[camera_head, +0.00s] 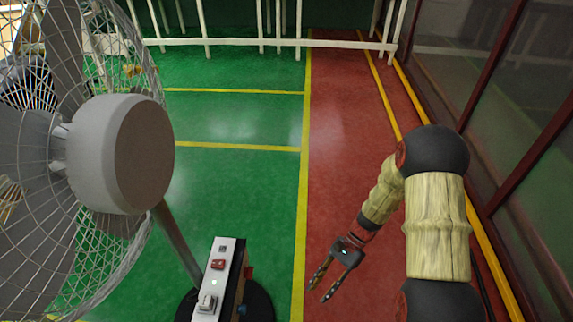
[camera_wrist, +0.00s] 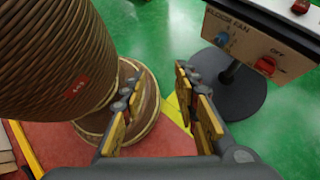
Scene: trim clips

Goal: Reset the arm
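My arm (camera_head: 437,225) comes in from the right side of the head view, bent at a dark elbow joint. My gripper (camera_head: 320,290) hangs at its end, pointing down and left over the red floor. Its two fingers are apart with nothing between them. The wrist view also shows both fingers of the gripper (camera_wrist: 159,78) spread and empty. In the head view the gripper is right of the fan's control box (camera_head: 216,280), clear of it.
A large caged fan (camera_head: 125,150) fills the left of the head view. Its box front (camera_wrist: 245,45) has a blue knob and a red knob marked OFF. A round dark base (camera_wrist: 228,85) stands below. A white railing (camera_head: 230,41) crosses the back; a glass wall (camera_head: 500,60) is right.

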